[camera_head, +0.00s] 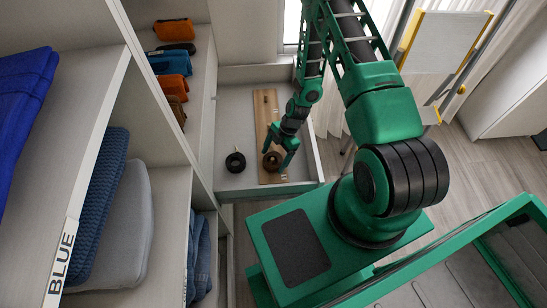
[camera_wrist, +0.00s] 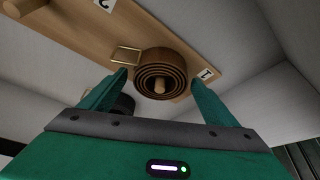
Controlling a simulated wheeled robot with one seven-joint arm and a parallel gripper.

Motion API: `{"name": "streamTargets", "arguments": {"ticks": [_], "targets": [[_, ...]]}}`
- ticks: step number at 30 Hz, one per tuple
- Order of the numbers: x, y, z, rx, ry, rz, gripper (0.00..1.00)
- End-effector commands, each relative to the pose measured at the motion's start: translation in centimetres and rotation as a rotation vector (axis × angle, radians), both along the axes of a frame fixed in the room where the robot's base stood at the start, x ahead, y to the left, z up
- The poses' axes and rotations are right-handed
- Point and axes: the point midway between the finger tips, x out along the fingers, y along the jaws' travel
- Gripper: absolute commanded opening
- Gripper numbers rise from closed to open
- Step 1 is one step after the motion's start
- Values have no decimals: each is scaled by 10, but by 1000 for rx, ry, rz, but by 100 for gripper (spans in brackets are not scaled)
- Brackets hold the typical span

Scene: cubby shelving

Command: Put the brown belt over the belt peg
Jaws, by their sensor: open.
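The brown belt (camera_wrist: 165,63) is a flat coil with a brass-coloured buckle (camera_wrist: 126,56) on its left in the wrist view. It sits around a wooden peg (camera_wrist: 159,86), whose end shows in the middle of the coil, against a wooden board (camera_wrist: 75,30). In the head view the belt (camera_head: 271,162) is at the near end of the board (camera_head: 264,118), inside an open drawer. My gripper (camera_wrist: 159,78) is open, with one finger on each side of the coil and gaps between them. In the head view my gripper (camera_head: 279,156) is right over the belt.
A black coil (camera_head: 235,162) lies in the drawer left of the board; it is partly hidden behind my left finger in the wrist view. Another peg (camera_wrist: 22,8) stands at the board's far end. Drawer walls (camera_head: 316,157) and cubby shelves (camera_head: 170,190) with folded clothes close in the space.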

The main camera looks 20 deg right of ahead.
Motion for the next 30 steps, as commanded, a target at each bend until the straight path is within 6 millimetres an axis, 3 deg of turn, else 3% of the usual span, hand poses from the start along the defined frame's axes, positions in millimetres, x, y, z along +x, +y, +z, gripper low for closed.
{"name": "streamTargets", "arguments": {"ticks": [8,21,30], "targets": [[2,-7,16,-1,-1,-1,82],[9,-35,83,-1,-1,0,82],[10,-41,99,0,1,0,82]]}}
